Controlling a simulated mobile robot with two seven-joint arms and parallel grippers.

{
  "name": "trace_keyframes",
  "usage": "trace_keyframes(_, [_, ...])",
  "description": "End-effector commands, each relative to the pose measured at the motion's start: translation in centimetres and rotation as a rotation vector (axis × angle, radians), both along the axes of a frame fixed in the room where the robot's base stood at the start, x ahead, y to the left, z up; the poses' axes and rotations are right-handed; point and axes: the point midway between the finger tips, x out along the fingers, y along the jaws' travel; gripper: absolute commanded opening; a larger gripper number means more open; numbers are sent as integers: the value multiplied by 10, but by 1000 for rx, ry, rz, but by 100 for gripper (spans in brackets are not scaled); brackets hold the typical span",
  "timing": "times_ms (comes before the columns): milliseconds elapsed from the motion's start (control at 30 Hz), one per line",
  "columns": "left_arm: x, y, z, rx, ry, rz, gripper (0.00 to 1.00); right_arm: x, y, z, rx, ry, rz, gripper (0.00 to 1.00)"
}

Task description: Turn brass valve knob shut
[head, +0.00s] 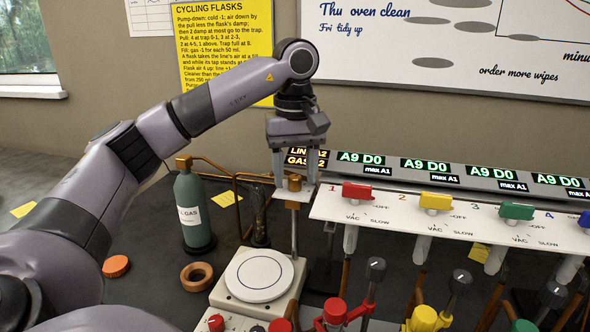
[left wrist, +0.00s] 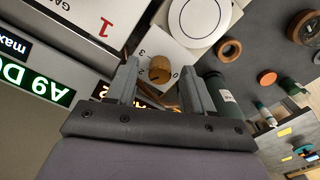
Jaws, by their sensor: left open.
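The brass valve knob (head: 295,183) tops a thin upright post beside the green gas bottle. In the left wrist view the knob (left wrist: 160,70) is a round brass cap over a white plate (left wrist: 176,50) marked with numbers, 3, 2 and 0 among them. My left gripper (head: 294,176) points straight down over the knob, one finger on each side. The fingers are open, and the knob lies between their tips in the left wrist view. I cannot tell whether either finger touches it. The knob's exact setting is not readable. My right gripper is not in view.
The green gas bottle (head: 191,212) stands close left of the post. A white round-topped plate device (head: 259,275) stands in front. A white manifold (head: 390,212) with coloured taps and lit displays runs to the right. An orange ring (head: 196,277) lies on the dark bench.

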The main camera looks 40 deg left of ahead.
Motion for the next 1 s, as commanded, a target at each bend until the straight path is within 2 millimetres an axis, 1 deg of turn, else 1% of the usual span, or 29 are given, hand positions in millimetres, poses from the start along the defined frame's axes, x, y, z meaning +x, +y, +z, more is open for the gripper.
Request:
trace_keyframes(100, [0, 0, 0, 0, 0, 0, 52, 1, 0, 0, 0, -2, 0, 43])
trace_keyframes(133, [0, 0, 0, 0, 0, 0, 49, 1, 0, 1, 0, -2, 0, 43])
trace_keyframes(167, [0, 0, 0, 0, 0, 0, 39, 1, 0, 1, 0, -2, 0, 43])
trace_keyframes(200, [0, 0, 0, 0, 0, 0, 26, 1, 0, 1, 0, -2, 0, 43])
trace_keyframes(233, [0, 0, 0, 0, 0, 1, 16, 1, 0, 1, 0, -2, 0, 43])
trace_keyframes(267, [0, 0, 0, 0, 0, 1, 7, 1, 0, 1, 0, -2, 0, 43])
trace_keyframes(300, [0, 0, 0, 0, 0, 1, 0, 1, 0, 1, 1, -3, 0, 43])
trace_keyframes(667, [0, 0, 0, 0, 0, 43, 0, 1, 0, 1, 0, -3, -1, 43])
trace_keyframes(867, [0, 0, 0, 0, 0, 155, 0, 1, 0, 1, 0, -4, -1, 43])
trace_keyframes(1000, [0, 0, 0, 0, 0, 272, 0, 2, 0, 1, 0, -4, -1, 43])
